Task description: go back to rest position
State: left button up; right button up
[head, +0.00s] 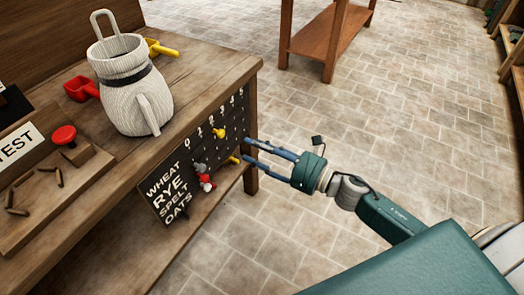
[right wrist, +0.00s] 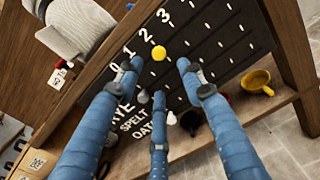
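My right gripper (head: 246,149) is open and empty, with its fingers pointing left toward the dark tally board on the bench front. In the right wrist view its three spread fingers (right wrist: 158,85) show with nothing clasped between them. The board (head: 228,118) bears numbers and the words WHEAT, RYE, SPELT, OATS. A yellow knob (head: 218,133) sits on it and also shows in the right wrist view (right wrist: 159,53), between and beyond the fingertips. Red (head: 207,182) and grey (head: 199,168) pieces sit lower left. Another yellow piece (head: 234,160) appears near the lower fingertip; contact is unclear. My left gripper is not in view.
The wooden bench (head: 205,68) carries a pale ribbed jug (head: 137,100), a red scoop (head: 80,89), a yellow scoop (head: 161,48) and a tray with a red-knobbed stamp (head: 64,136). A wooden stand (head: 325,36) is at the back. Tiled floor right of the bench is clear.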

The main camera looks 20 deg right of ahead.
jog(key=shift+v, duration=0.95)
